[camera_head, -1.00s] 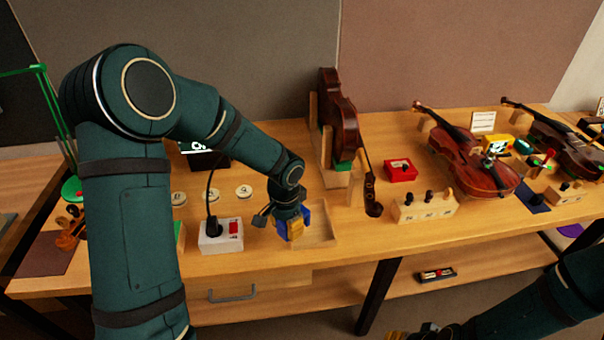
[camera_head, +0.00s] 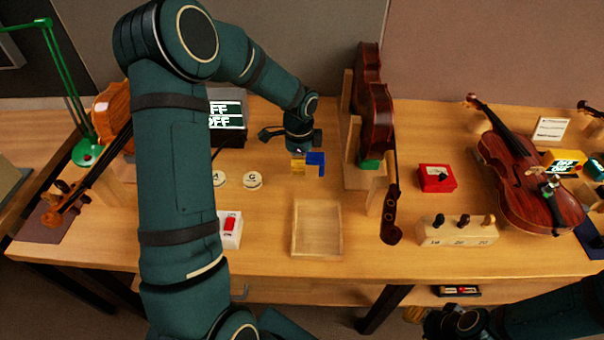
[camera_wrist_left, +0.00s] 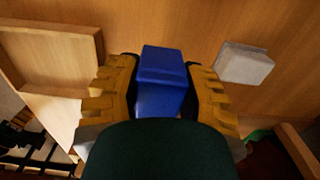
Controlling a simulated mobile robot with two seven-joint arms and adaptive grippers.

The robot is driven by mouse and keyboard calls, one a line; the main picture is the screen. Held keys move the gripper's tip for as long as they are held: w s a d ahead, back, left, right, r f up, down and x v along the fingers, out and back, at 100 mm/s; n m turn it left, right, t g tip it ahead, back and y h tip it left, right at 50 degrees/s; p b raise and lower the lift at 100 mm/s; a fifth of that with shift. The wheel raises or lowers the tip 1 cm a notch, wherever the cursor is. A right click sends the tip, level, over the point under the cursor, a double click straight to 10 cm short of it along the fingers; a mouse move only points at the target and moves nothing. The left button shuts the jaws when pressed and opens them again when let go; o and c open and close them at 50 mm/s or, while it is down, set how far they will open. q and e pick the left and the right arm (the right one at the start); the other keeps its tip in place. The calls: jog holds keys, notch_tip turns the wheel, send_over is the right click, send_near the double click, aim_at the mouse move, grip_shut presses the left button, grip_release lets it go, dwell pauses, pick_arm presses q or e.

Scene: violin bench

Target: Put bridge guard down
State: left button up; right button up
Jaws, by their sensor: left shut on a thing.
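The bridge guard, a blue block-like piece (camera_head: 316,159), is held by my left gripper (camera_head: 307,164) behind the shallow wooden tray (camera_head: 340,252). In the left wrist view the blue guard (camera_wrist_left: 160,85) sits between the two yellow finger pads of the gripper (camera_wrist_left: 163,92), which is shut on it. Whether the guard touches the bench cannot be told. My right gripper (camera_head: 440,322) is low at the bottom edge, partly cut off, and its fingers are unclear.
A dark violin (camera_head: 374,105) stands in a wooden holder to the right of the left gripper. A red box (camera_head: 436,178), a pegged block (camera_head: 458,231) and another violin (camera_head: 525,185) lie farther right. Round discs (camera_head: 253,180) are to the left. A pale block (camera_wrist_left: 243,63) shows in the wrist view.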

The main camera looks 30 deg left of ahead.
aim_at(300, 182)
pick_arm(q)
jog(key=shift+w+f+b, duration=0.1)
jog(key=shift+f+b, duration=0.2)
jog(key=shift+f, duration=2)
jog(key=shift+f, duration=0.2)
jog(key=o, duration=0.9)
jog(key=shift+r, duration=0.1)
jog(key=shift+r, duration=0.35)
notch_tip(300, 182, up, 12)
jog(key=shift+f+p, duration=0.2)
jog(key=shift+p, duration=0.7)
